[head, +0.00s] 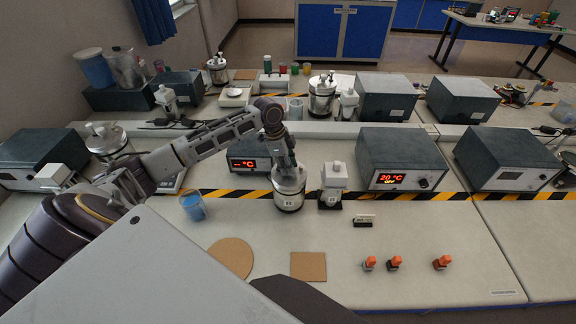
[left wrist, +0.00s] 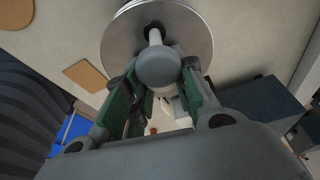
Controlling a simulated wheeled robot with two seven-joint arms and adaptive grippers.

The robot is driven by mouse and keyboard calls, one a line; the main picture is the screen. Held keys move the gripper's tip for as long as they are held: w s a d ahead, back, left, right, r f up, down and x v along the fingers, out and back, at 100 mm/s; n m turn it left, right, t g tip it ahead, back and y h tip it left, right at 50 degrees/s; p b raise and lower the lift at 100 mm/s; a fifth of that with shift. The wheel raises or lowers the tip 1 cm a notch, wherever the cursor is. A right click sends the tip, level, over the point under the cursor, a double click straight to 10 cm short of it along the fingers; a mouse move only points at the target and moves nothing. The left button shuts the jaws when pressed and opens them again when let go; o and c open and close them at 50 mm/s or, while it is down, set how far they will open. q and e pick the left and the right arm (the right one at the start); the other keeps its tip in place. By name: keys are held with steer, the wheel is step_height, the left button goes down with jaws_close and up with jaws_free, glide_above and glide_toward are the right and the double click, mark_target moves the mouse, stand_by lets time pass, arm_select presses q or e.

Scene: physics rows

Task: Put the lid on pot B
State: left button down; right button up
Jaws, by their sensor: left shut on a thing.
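A steel pot (head: 289,200) with a small label, too small to read surely, stands on the front bench; I take it as pot B. My left gripper (head: 287,164) is directly above it, pointing down. In the left wrist view, the gripper (left wrist: 150,95) is shut on the grey knob (left wrist: 158,68) of a round metal lid (left wrist: 195,45). In the head view the lid is at the pot's top, largely hidden by the fingers. I cannot tell whether it rests on the rim or hovers just above. My right gripper is not in view.
A white device (head: 333,184) stands close right of the pot, and a heater box (head: 250,157) is behind. A beaker of blue liquid (head: 193,206) is to the left. A round cork mat (head: 231,257), a square one (head: 309,266) and orange-topped items (head: 395,263) lie in front.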

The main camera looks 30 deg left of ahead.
arm_select(q)
steer(key=shift+f, duration=0.25)
stand_by(0.3)
steer(key=c, duration=1.1)
jaws_free()
steer(key=shift+r, duration=0.15)
steer(key=shift+r, duration=3.85)
steer(key=shift+s+f, duration=0.1)
steer(key=shift+s, duration=0.05)
